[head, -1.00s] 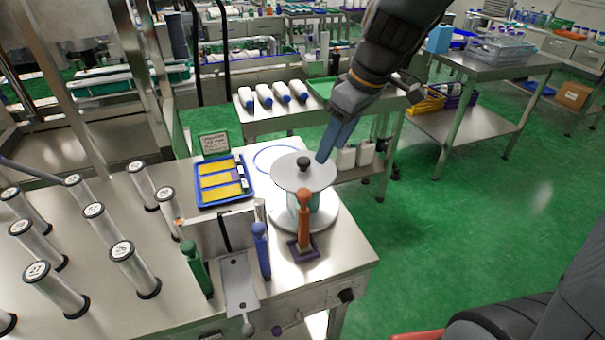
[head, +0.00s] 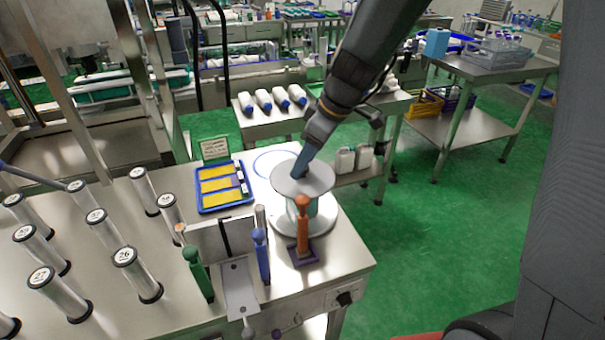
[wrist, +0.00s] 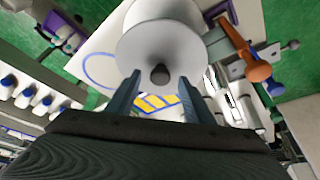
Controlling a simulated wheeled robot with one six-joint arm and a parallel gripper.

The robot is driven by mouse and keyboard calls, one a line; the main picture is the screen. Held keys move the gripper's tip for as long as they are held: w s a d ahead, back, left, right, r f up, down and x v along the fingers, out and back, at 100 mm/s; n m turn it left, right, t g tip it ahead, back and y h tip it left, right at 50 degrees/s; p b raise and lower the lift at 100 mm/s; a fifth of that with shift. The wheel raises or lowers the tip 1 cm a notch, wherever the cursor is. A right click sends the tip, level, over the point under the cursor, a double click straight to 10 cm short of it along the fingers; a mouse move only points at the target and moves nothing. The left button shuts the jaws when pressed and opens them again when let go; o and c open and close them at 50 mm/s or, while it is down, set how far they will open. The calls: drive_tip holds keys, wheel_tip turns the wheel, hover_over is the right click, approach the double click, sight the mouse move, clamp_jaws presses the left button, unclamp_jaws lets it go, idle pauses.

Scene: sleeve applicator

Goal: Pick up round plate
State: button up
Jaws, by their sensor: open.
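The round plate (head: 312,180) is a pale grey disc on top of a spool-like stand with a wide round base (head: 322,232), near the right end of the steel table. In the wrist view the plate (wrist: 158,38) shows its dark knob (wrist: 160,74) between my two blue fingers. My gripper (head: 297,172) is over the plate in the head view, and its fingers hide the knob there. In the wrist view my gripper (wrist: 157,92) is open, with a finger on each side of the knob and gaps between. I cannot tell whether the fingers touch the plate.
An orange-handled tool (head: 302,225) stands close in front of the plate. Blue (head: 262,255) and green (head: 197,270) handles stand left of it. A blue tray with yellow pieces (head: 242,204) lies left of the plate. Several clear numbered cylinders (head: 133,270) fill the table's left side.

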drive_tip(key=shift+f, duration=0.15)
clamp_jaws()
idle(0.4)
